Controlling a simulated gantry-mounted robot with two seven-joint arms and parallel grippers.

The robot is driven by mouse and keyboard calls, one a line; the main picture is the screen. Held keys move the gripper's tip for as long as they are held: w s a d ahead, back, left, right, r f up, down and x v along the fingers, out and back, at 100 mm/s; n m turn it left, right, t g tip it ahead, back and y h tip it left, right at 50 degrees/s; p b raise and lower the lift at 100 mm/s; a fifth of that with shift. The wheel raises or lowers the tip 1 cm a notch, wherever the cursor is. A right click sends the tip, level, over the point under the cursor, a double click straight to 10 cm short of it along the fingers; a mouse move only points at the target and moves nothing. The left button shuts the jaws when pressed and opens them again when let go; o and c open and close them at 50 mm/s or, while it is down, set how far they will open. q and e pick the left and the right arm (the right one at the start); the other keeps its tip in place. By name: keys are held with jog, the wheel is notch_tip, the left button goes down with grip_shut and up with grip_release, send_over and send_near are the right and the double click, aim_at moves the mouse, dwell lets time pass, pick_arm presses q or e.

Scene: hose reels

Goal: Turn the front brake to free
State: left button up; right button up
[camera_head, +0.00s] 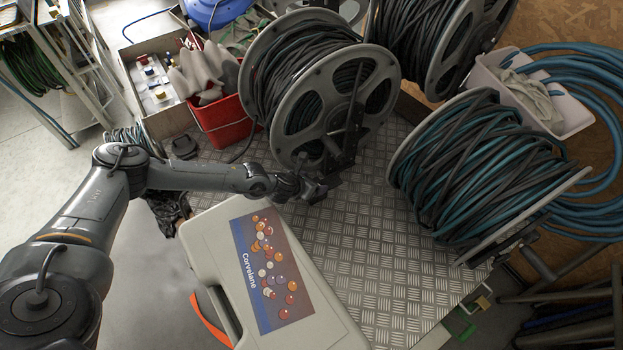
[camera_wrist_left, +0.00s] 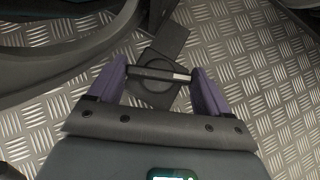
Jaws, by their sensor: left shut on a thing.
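The brake is a dark round knob with a bar handle (camera_wrist_left: 158,74) and a pale mark at the bar's right end, low beside the reel in the left wrist view. It sits on a dark plate above the metal tread floor. The two purple fingers of my left gripper (camera_wrist_left: 158,82) are closed on the ends of the bar. In the head view my left gripper (camera_head: 314,189) is at the foot of the middle hose reel (camera_head: 290,112), and the brake there is mostly hidden and too small to read. My right gripper is in neither view.
A pale case (camera_head: 205,240) with a printed label lies just in front of my left forearm. A red bucket (camera_head: 222,122) stands behind the forearm. Another hose reel (camera_head: 480,170) stands to the right. Bare tread plate (camera_head: 375,240) lies between case and right reel.

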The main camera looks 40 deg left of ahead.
pick_arm(q)
jog(key=n+y+p, duration=0.1)
jog(key=n, duration=0.1)
jog(key=n+y+p, duration=0.1)
jog(key=n, duration=0.1)
jog(key=n+g+y+p, duration=0.1)
jog(key=y, duration=0.1)
jog(key=shift+d+r+n, duration=0.15)
jog(key=shift+d+n, duration=0.2)
jog(key=shift+n, duration=0.05)
jog(key=n+g+y+p, duration=0.1)
jog(key=n, duration=0.1)
jog(key=n+g+y+p, duration=0.1)
jog(key=n, duration=0.1)
jog(key=shift+w+d+g+y, duration=0.2)
jog(key=shift+g+y, duration=0.1)
jog(key=shift+y, duration=0.1)
jog(key=n+g+y, duration=0.1)
jog(key=n, duration=0.1)
jog(key=shift+w+n+g+p, duration=0.15)
jog(key=shift+n+g+p, duration=0.15)
jog(key=shift+p, duration=0.05)
jog(key=shift+n+g, duration=0.7)
jog(key=shift+n, duration=0.3)
jog(key=shift+n+y, duration=0.3)
jog(key=o, duration=1)
jog(key=shift+w+a, duration=0.1)
